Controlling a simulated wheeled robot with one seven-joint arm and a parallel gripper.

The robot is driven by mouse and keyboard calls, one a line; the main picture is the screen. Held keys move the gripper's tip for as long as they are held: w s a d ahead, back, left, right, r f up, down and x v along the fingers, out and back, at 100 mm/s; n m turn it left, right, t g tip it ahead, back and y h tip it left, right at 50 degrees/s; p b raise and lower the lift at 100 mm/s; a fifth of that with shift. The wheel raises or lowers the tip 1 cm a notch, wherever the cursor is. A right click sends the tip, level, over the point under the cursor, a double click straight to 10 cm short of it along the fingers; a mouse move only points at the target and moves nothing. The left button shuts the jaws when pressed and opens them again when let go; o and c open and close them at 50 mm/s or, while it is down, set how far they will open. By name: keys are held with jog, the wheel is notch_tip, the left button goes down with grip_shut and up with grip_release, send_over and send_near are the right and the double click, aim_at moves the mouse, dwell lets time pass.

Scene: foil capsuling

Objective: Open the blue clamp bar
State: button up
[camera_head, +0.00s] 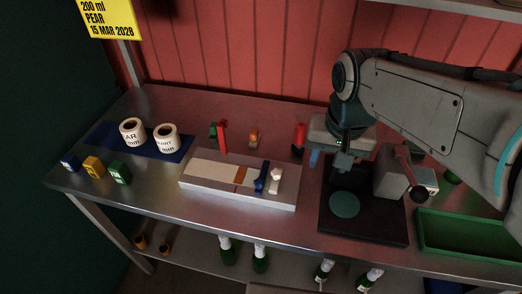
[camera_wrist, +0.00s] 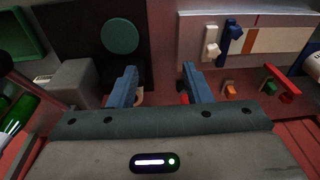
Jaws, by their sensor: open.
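The blue clamp bar (camera_head: 261,178) lies across the right part of the pale grey board (camera_head: 225,195), beside a white knobbed piece (camera_head: 276,181). In the wrist view the blue clamp bar (camera_wrist: 231,42) is ahead and to the right, next to the white piece (camera_wrist: 211,40). I cannot tell from its angle whether it is raised. My gripper (camera_head: 329,161) hangs to the right of the board, near the back of the dark base. In the wrist view its blue fingers (camera_wrist: 158,82) are spread apart with nothing between them, clear of the bar.
A dark base (camera_head: 335,222) with a green disc and a grey block with a ball-ended lever (camera_head: 405,165) stands right of the board. A green tray (camera_head: 470,238) is at the right. Red and orange pieces stand behind the board. Label rolls (camera_head: 166,138) and small cubes are left.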

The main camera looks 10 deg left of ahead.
jog(key=r+g, duration=0.2)
send_over(259, 181)
notch_tip(259, 181, down, 14)
jog(key=shift+r, duration=0.1)
jog(key=shift+m, duration=0.3)
grip_shut()
